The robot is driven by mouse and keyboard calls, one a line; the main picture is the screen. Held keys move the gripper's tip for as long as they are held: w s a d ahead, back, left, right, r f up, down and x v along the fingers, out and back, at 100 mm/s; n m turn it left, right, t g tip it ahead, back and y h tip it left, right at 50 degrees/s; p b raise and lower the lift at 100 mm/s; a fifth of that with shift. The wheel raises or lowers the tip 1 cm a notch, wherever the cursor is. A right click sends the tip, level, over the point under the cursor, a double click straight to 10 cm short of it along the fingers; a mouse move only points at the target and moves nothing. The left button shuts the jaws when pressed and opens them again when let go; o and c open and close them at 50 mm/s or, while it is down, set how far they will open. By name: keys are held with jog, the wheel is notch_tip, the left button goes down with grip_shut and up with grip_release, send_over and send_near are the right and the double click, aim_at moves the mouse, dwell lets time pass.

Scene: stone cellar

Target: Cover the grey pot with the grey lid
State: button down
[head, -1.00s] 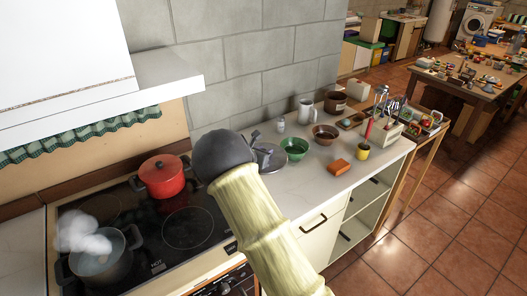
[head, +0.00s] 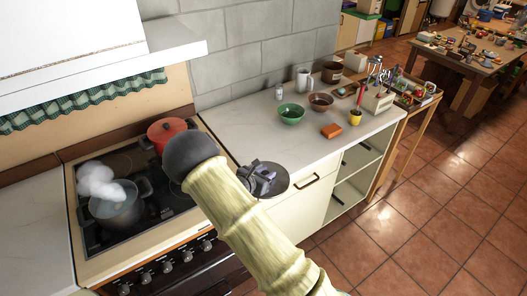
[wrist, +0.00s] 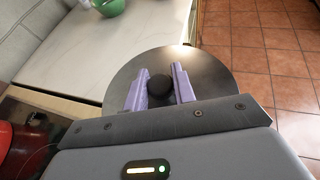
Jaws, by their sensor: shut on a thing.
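The grey pot (head: 118,214) stands on the front left of the cooktop, with white steam over its top; no cover shows on it. My gripper (head: 262,178) is beyond the stove's right side, near the counter's front edge. It is shut on the black knob of the grey lid (head: 278,183). In the wrist view, the purple fingers of my gripper (wrist: 160,86) sit on both sides of the knob (wrist: 159,85), and the flat round lid (wrist: 207,72) spreads beneath them. The lid overlaps the counter edge in view; its height is unclear.
A red pot (head: 165,131) stands at the back of the cooktop (head: 150,232), partly hidden by my arm. A green bowl (head: 290,114), a brown bowl (head: 321,102) and an orange block (head: 331,131) stand on the counter (head: 240,125). The range hood (head: 150,55) hangs above the stove.

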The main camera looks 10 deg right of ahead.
jog(key=s+d+f+h+b, duration=0.1)
jog(key=s+f+b, duration=0.8)
jog(key=s+f, duration=0.5)
jog(key=shift+d+f+m+g+b, duration=0.3)
jog(key=shift+f+m+b, duration=0.1)
jog(key=shift+f, duration=0.45)
jog(key=shift+a, duration=0.3)
